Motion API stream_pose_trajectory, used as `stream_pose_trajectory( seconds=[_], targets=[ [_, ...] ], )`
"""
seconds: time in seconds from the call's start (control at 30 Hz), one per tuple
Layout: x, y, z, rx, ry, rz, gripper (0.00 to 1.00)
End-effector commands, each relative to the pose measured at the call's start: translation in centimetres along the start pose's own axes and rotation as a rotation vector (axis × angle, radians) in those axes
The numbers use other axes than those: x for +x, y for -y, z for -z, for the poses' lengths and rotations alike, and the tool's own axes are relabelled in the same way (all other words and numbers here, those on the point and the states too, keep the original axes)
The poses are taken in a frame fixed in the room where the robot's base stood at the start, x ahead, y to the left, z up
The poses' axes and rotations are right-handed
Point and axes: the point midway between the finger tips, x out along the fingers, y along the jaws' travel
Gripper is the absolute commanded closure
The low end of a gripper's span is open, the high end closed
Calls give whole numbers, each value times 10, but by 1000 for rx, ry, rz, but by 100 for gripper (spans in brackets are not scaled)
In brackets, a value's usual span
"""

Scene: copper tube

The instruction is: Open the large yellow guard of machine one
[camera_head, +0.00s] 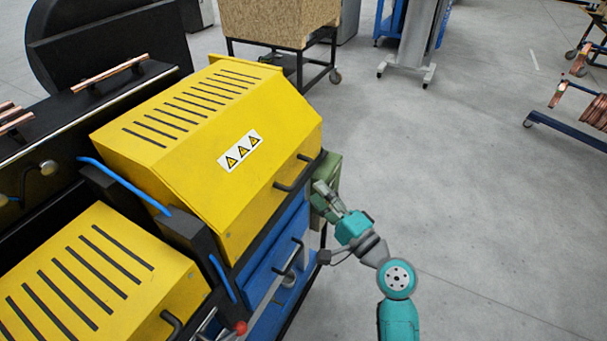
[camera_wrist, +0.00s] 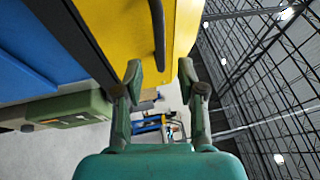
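The large yellow guard (camera_head: 185,130) with black slots and a warning label is down over the machine in the head view. My gripper (camera_head: 326,190) is beside the machine's right end, a little below and right of that handle. In the wrist view my gripper (camera_wrist: 160,80) has its two fingers apart with nothing between them. The yellow guard (camera_wrist: 120,25) and a black handle (camera_wrist: 158,35) lie ahead of the fingers, apart from them.
A smaller yellow cover (camera_head: 90,285) is at the lower left. Blue cabinet doors (camera_head: 270,265) are below the guard. A green box (camera_wrist: 75,108) on the machine's side is close to my gripper.

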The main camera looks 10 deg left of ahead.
Motion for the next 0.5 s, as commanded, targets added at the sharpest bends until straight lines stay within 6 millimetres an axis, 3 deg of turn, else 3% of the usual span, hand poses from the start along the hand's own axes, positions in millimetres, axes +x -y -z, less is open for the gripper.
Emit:
stream_pose_trajectory(
  seconds=[0.2, 0.5],
  targets=[
    [40, 0, 0, -2, 1, 1, 61],
    [69, 0, 0, -2, -1, 0, 61]
  ],
)
